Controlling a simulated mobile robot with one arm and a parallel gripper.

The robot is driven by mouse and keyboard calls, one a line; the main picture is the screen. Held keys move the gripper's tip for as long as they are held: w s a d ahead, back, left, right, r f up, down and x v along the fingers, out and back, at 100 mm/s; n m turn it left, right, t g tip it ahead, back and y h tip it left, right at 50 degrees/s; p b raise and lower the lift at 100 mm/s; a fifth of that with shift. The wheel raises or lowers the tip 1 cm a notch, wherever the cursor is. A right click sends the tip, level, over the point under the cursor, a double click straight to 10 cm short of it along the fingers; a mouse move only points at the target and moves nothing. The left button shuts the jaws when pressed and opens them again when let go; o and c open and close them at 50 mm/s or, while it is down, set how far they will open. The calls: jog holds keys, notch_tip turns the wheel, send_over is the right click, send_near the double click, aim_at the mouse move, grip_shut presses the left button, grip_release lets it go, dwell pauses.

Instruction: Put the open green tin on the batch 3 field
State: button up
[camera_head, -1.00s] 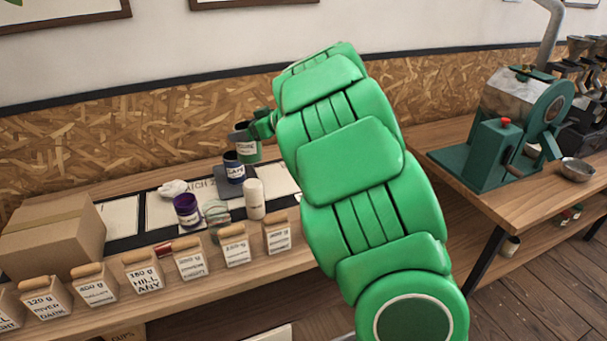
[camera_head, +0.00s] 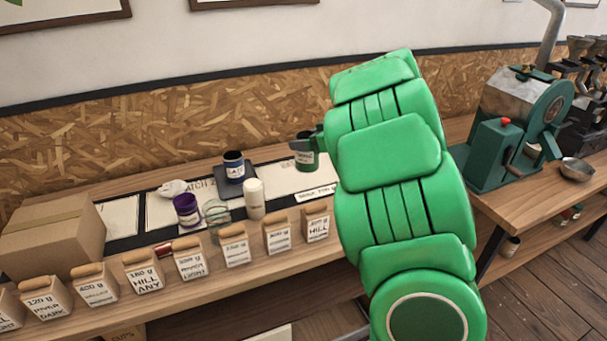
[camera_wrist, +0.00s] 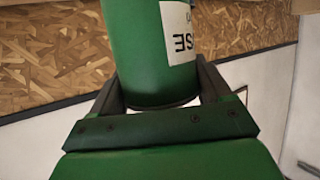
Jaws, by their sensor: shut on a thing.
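The green tin (camera_head: 308,160) with a white label shows in the head view at the right white field (camera_head: 290,181) of the dark mat. Lettering at that field's far edge is partly hidden, so I cannot read its number. My gripper (camera_head: 297,143) is shut on the tin. In the wrist view the green tin (camera_wrist: 145,55) stands between the two fingers of my gripper (camera_wrist: 160,88), its label at the right. The tin looks upright over the field; I cannot tell whether it touches it. My green arm hides what is right of it.
A blue tin (camera_head: 234,170) stands on a dark plate left of the field. A white cylinder (camera_head: 254,204), a glass (camera_head: 216,214) and a purple tin (camera_head: 186,212) stand nearer. Several labelled bags (camera_head: 191,262) line the front edge. A cardboard box (camera_head: 52,236) is at left.

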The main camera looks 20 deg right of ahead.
jog(key=shift+w+f, duration=0.1)
jog(key=shift+f, duration=0.45)
jog(key=shift+w+d+f, duration=0.55)
jog(key=shift+w+f, duration=1.6)
jog(key=shift+w, duration=0.05)
jog(key=shift+w+d+f, duration=0.6)
jog(key=shift+w+f, duration=1.55)
jog(key=shift+w, duration=0.1)
jog(key=shift+w+d+f, duration=0.55)
jog(key=shift+w+f, duration=1.6)
jog(key=shift+w, duration=0.05)
jog(key=shift+f, duration=0.15)
jog(key=o, duration=1.3)
jog(key=v, duration=1.2)
jog(key=shift+r, duration=0.2)
